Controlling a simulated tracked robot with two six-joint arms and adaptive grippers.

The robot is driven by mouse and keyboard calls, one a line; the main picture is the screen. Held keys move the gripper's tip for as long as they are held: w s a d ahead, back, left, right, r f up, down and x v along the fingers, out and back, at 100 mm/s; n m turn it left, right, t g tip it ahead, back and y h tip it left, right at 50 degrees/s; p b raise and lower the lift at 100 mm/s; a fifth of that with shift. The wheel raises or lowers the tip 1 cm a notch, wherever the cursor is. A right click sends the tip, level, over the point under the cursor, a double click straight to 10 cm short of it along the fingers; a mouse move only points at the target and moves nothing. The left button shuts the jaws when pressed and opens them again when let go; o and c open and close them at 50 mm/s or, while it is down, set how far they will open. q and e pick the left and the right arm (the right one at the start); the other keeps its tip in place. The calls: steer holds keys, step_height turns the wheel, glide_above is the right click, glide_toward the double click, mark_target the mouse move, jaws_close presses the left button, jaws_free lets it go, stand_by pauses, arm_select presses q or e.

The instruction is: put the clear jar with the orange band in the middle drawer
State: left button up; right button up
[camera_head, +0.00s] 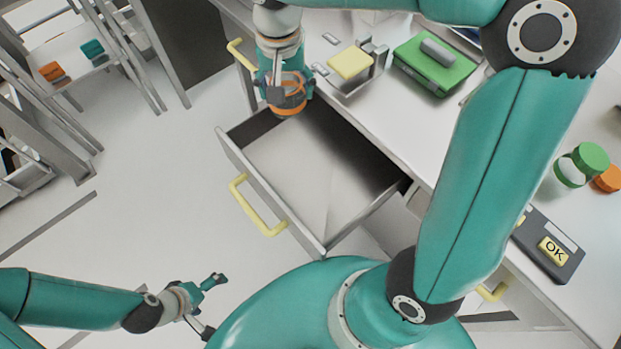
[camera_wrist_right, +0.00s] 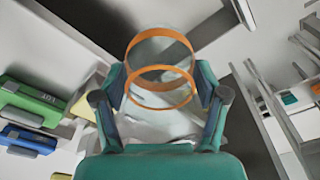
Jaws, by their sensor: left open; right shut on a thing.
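The clear jar with orange bands (camera_head: 290,97) is held in my right gripper (camera_head: 286,85). In the right wrist view the jar (camera_wrist_right: 160,62) shows an orange ring at its end and another between the fingers (camera_wrist_right: 163,92). The open drawer (camera_head: 232,165) is pulled out from the desk, between a yellow handle further up and one lower right. Its visible floor is bare. The jar appears over the drawer's upper-left corner; its height above it is unclear. My left gripper (camera_head: 208,303) is open and empty over the floor at lower left.
On the desk (camera_head: 400,120) are a yellow-topped holder (camera_head: 350,62), a green case (camera_head: 437,62), a jar with a green lid (camera_head: 588,160), an orange-lidded item (camera_head: 607,180) and a dark box marked OK (camera_head: 550,245). The drawer's yellow handle (camera_head: 258,208) sticks out over clear floor.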

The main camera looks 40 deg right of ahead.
steer(key=s+d+f+m+b, duration=0.1)
steer(key=s+d+m+b, duration=0.2)
steer(key=s+m+b, duration=0.2)
arm_select(q)
step_height(320, 180, down, 11)
steer(key=b, duration=0.4)
arm_select(e)
glide_above(316, 168)
steer(key=f, duration=1.9)
steer(key=shift+s+a+f, duration=0.2)
steer(key=shift+a, duration=0.1)
arm_select(q)
steer(key=shift+f, duration=0.15)
arm_select(e)
steer(key=shift+f, duration=0.15)
arm_select(q)
steer(key=shift+f, duration=0.1)
arm_select(e)
steer(key=o, duration=1.3)
